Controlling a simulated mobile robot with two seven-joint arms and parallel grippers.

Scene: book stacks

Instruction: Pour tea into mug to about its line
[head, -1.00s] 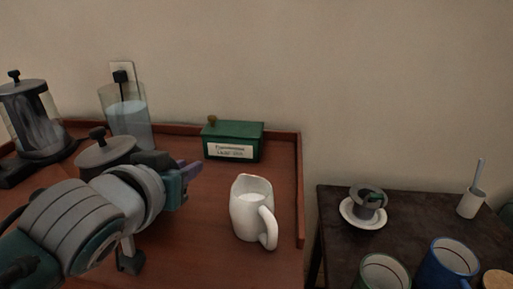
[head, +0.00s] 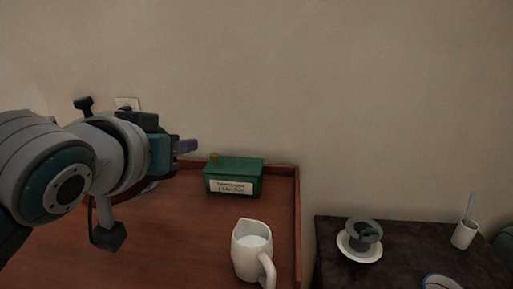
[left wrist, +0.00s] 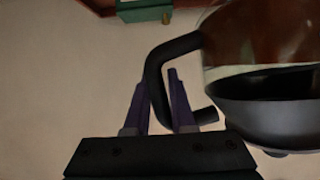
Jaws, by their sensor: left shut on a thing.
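My left gripper (head: 186,147) is shut on the black handle (left wrist: 155,75) of a pot (left wrist: 262,45). The left wrist view shows the pot as clear above a dark band, with brown liquid inside, and a grey lower part. In the head view my left arm hides most of the pot; a black knob (head: 83,103) shows above the arm. A mug rim (head: 442,282) pokes in at the bottom right edge; the rest of that mug is cut off, and no fill line shows. My right gripper is not in view.
A white pitcher (head: 250,255) with pale liquid stands on the reddish wooden tray (head: 185,235). A green labelled box (head: 235,170) stands at its back right. The dark table (head: 405,255) holds a saucer with a grey cup (head: 365,233) and a white holder (head: 464,236) with a stick.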

